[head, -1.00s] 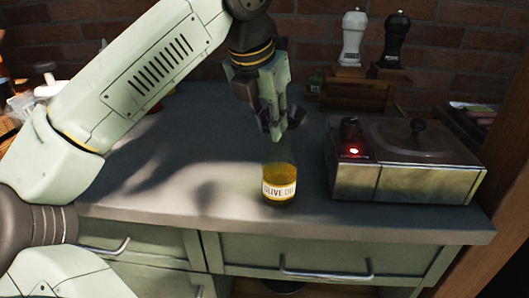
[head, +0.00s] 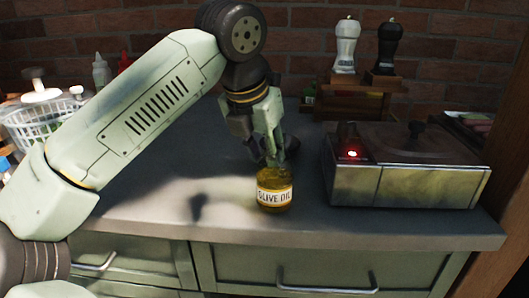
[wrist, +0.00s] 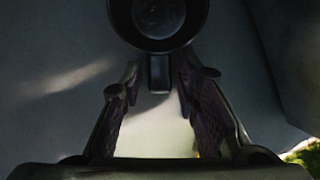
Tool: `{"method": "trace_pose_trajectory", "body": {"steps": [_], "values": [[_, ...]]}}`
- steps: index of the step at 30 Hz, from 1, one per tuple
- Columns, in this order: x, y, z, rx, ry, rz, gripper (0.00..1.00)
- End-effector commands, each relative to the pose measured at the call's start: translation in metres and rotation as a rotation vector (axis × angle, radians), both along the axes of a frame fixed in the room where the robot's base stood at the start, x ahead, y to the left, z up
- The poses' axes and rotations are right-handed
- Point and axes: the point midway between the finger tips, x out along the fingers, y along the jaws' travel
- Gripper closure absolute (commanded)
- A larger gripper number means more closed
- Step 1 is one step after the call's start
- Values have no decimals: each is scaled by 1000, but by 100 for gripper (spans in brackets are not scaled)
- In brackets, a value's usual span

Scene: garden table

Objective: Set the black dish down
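My gripper (head: 270,158) hangs low over the worktop, just behind the olive oil jar (head: 274,190) in the head view. In the wrist view, the fingers of my gripper (wrist: 159,78) stand apart with a pale lit patch between them. A dark round shape (wrist: 158,18) with a short stub lies beyond the fingertips.
A metal hob unit (head: 400,185) with a red light stands at the right. White (head: 346,45) and black (head: 386,45) mills stand on a wooden rack behind. A white basket (head: 40,120) is at the far left. The worktop (head: 150,190) left of the jar is clear.

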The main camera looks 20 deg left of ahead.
Motion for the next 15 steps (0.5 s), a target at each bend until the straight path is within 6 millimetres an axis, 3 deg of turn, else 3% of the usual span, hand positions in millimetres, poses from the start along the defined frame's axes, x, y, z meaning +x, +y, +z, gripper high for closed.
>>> {"method": "trace_pose_trajectory", "body": {"steps": [3, 15], "values": [[0, 0, 0, 0, 0, 0, 61], [-1, 0, 9, 1, 0, 0, 61]]}}
